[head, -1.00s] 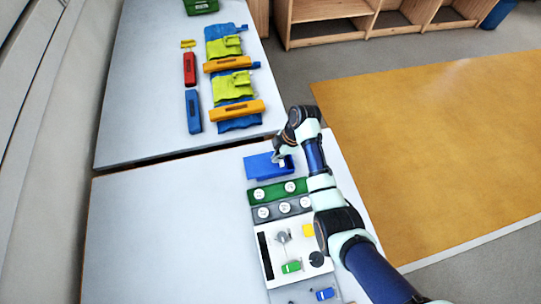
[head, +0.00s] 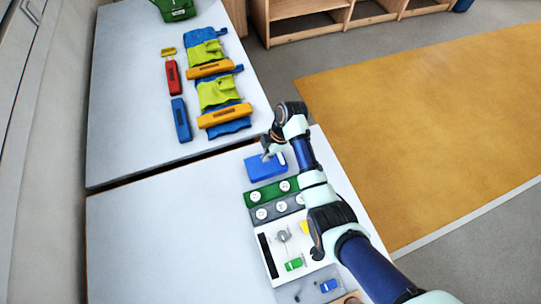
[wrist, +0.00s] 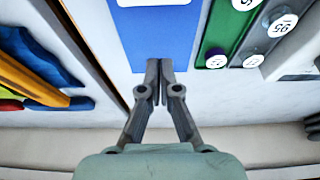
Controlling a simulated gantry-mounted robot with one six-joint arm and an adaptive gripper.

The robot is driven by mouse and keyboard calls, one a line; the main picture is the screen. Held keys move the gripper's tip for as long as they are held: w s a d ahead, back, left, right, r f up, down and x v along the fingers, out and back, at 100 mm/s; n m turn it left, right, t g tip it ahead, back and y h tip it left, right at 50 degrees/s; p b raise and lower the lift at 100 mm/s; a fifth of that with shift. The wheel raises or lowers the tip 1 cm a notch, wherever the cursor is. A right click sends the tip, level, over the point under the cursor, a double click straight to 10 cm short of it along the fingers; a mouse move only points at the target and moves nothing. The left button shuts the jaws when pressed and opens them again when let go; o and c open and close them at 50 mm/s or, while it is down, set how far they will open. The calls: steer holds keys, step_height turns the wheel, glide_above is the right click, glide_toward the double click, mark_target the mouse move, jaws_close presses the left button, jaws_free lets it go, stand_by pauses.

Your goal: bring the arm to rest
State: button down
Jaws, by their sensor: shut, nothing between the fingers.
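My gripper (wrist: 160,85) is shut and empty in the wrist view, its two fingertips together over the near end of a blue box (wrist: 160,42). In the head view my gripper (head: 268,152) is above the blue box (head: 262,169), at the far end of the near table. I cannot tell whether the fingertips touch the box. My arm reaches in from the lower right of the head view.
A green strip (head: 266,196) and a grey strip (head: 290,205) with white round labels lie beside the blue box. The far table (head: 130,130) holds orange, red and blue cases. The near table's left side (head: 170,240) is clear.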

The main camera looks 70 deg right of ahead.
steer(key=v, duration=0.7)
steer(key=shift+s+d+r+p, duration=0.15)
steer(key=shift+s+d+p, duration=0.2)
steer(key=shift+p, duration=0.1)
